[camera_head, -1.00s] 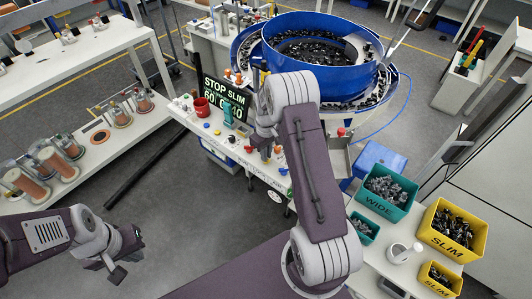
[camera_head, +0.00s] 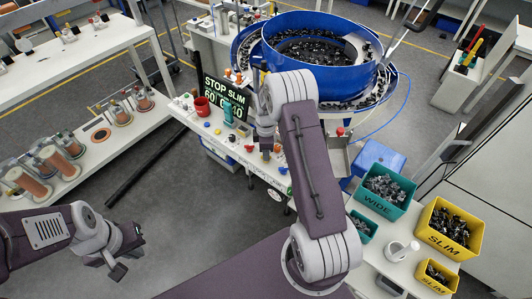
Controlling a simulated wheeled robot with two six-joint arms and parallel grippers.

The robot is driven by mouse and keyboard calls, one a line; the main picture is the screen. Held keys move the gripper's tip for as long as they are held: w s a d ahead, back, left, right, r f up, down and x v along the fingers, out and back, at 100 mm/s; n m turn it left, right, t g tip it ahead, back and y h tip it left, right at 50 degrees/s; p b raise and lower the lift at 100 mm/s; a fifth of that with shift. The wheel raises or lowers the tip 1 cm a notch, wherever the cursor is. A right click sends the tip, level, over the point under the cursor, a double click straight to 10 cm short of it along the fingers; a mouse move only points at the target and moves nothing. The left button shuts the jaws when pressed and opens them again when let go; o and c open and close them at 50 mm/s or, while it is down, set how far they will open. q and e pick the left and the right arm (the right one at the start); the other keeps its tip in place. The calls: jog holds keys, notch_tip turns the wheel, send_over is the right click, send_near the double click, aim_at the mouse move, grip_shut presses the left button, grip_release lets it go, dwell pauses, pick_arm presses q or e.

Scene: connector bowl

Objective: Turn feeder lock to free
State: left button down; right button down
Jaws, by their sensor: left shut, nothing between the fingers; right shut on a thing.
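The feeder's white control panel (camera_head: 218,132) carries several small coloured knobs and buttons. My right gripper (camera_head: 266,153) points down at the panel's right part, shut on a small control there that its fingers and wrist mostly hide. I cannot make out the feeder lock's position or marking. The blue bowl feeder (camera_head: 318,70), full of dark connectors, stands behind the panel. My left gripper (camera_head: 119,269) is shut and empty above the floor at the lower left, well away from the panel.
A teal WIDE bin (camera_head: 384,192) and yellow SLIM bin (camera_head: 447,230) stand at the right. A shelf with spools (camera_head: 60,165) is at the left.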

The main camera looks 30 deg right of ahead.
jog(key=shift+w+r+n, duration=0.1)
jog(key=shift+w+n, duration=0.05)
jog(key=shift+n, duration=0.45)
jog(key=c, duration=1.5)
grip_release()
notch_tip(320, 180, up, 9)
jog(key=shift+b, duration=0.55)
